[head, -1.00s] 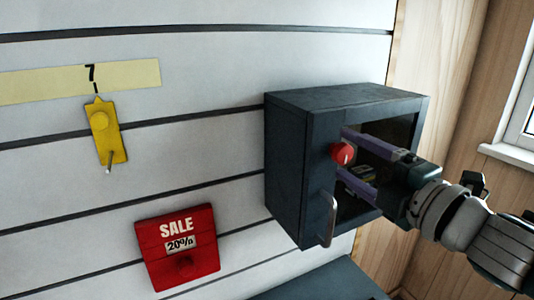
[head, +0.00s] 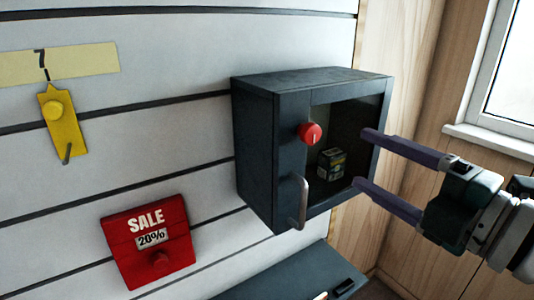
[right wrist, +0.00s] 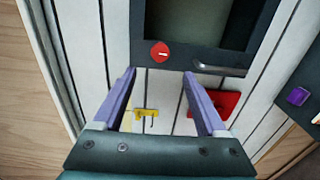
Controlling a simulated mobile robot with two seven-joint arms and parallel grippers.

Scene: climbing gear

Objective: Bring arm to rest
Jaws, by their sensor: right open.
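My right gripper (head: 362,158) comes in from the right in the head view. Its two long purple fingers are spread apart with nothing between them, and their tips overlap the right edge of the cabinet's front. The right wrist view shows the open fingers (right wrist: 159,73) too, below the cabinet front in the picture. The dark cabinet (head: 253,145) hangs on the slatted wall, its windowed door looking shut. The door has a red knob (head: 310,133) and a metal handle (head: 299,202). A small box (head: 331,164) shows behind the window. My left gripper is not in view.
A yellow hook tag (head: 62,120) under a label strip marked 7 (head: 95,62) and a red sale sign (head: 148,243) are on the wall at left. A dark surface (head: 275,285) lies below the cabinet. A window (head: 510,85) is at right.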

